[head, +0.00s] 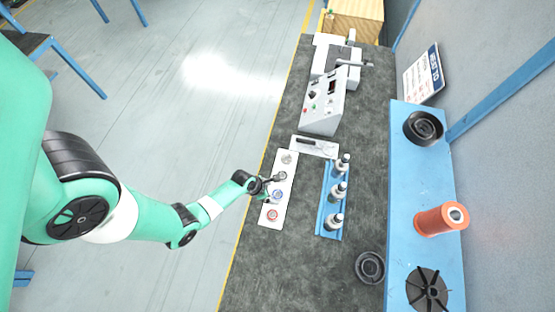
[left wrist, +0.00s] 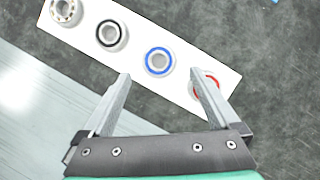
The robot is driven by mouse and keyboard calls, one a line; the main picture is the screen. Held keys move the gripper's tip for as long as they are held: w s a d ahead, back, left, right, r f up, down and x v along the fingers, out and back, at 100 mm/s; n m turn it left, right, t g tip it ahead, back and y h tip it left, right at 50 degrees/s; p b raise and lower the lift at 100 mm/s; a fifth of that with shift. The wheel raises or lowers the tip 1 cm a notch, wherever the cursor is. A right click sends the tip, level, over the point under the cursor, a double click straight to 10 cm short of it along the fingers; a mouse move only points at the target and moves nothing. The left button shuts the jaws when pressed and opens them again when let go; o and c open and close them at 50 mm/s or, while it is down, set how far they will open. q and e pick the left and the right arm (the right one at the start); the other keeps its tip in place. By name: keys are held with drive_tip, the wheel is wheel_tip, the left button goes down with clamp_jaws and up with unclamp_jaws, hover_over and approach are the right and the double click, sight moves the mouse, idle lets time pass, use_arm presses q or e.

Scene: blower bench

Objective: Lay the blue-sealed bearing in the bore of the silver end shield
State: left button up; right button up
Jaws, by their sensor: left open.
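The blue-sealed bearing (head: 277,195) lies flat on a white board (head: 267,223) in a row with other bearings. In the left wrist view the blue-sealed bearing (left wrist: 169,62) lies just beyond and between my fingertips, not touching them. My left gripper (head: 270,186) is open and empty over the board's left edge; its two fingers also show in the left wrist view (left wrist: 161,79). I cannot make out a silver end shield for certain in either view. My right gripper is not in view.
Silver, black and red-sealed (head: 272,215) bearings share the board. To its right stands a blue rack (head: 330,200) with several upright parts. A dark ring part (head: 370,267) lies front right. A blue shelf (head: 405,190) holds dark parts and an orange cylinder (head: 432,222).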

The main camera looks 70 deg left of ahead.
sight(278, 195)
use_arm(q)
drive_tip(key=b+x, duration=0.2)
drive_tip(key=x, duration=0.3)
drive_tip(key=shift+a+b, duration=0.1)
drive_tip(key=shift+b, duration=0.3)
drive_tip(key=shift+c, duration=0.3)
clamp_jaws()
